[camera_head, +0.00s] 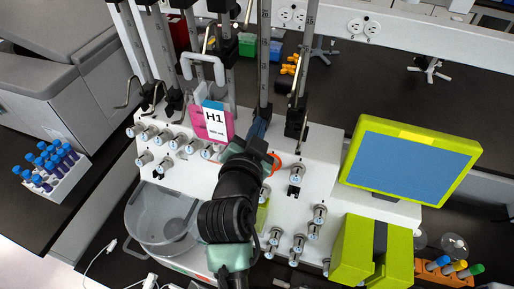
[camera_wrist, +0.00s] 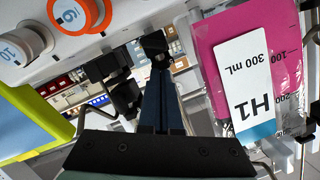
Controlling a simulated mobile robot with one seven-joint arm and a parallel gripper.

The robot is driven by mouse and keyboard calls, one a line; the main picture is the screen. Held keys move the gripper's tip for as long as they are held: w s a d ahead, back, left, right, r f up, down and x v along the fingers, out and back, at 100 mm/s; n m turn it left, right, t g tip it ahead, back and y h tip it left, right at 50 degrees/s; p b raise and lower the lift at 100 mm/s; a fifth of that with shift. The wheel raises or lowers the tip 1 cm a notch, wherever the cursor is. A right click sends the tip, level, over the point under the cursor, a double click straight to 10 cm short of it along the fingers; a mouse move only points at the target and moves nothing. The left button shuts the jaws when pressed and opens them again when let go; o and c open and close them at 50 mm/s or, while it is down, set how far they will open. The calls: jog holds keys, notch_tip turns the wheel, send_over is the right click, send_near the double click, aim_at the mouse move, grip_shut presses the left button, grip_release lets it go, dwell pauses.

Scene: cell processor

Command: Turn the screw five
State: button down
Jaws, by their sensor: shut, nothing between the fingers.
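The white cell processor (camera_head: 323,150) carries several white round screws with small labels. I cannot read a five on any of them, and my arm hides part of the panel. In the wrist view, an orange-ringed screw (camera_wrist: 73,14) with a 6 or 9 is at the upper left, beside a white screw (camera_wrist: 14,49) marked 10. The orange ring (camera_head: 275,163) also shows just right of my arm in the head view. My gripper (camera_wrist: 161,82) is shut and empty, its dark fingers close together. In the head view my gripper (camera_head: 260,126) is above the panel, apart from the orange ring.
A pink bag labelled H1 (camera_head: 217,123) hangs left of my gripper; it is close on the right in the wrist view (camera_wrist: 222,50). Metal poles (camera_head: 264,65) stand behind. A green-framed screen (camera_head: 412,158) is at right. A clear bowl (camera_head: 140,215) is at lower left.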

jog(key=d+r+b+v, duration=0.1)
jog(key=b+v, duration=0.3)
jog(key=v, duration=0.6)
jog(key=shift+s+r, duration=0.15)
jog(key=shift+s, duration=0.05)
jog(key=shift+a, duration=0.1)
jog(key=shift+r, duration=0.15)
